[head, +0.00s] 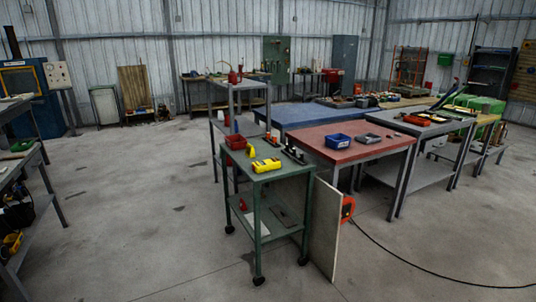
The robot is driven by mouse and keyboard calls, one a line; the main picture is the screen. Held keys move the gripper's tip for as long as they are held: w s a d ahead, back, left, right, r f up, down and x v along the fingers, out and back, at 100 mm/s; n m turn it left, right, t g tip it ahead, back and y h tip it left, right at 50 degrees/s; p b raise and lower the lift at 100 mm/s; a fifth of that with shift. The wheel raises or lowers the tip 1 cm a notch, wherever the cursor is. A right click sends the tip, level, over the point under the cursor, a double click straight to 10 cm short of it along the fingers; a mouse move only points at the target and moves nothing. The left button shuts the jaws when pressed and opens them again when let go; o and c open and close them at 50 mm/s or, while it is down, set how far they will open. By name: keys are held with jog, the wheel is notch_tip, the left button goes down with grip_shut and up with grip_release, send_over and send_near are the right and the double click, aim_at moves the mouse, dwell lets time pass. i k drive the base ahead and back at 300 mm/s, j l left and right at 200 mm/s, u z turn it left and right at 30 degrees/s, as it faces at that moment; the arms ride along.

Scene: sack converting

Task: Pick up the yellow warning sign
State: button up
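A green wheeled cart (285,180) stands near the middle of the head view. Two yellow things are on its top. One is a small upright yellow piece (250,151) near the back left, which may be the warning sign; it is too small to tell. The other is a flat yellow block with dark marks (266,165) lying in front of it. No lettering can be read on either. My gripper is not in view.
A red bin (236,142) and dark upright items (294,153) share the cart top. A pale board (325,228) leans at the cart's right side. A red-topped table (345,153) stands behind. A black cable (420,268) crosses the floor at right. Floor at front left is clear.

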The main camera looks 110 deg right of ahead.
aim_at(250, 151)
jog(key=z, duration=3.6)
jog(key=i+j+u, duration=0.1)
jog(key=i, duration=0.3)
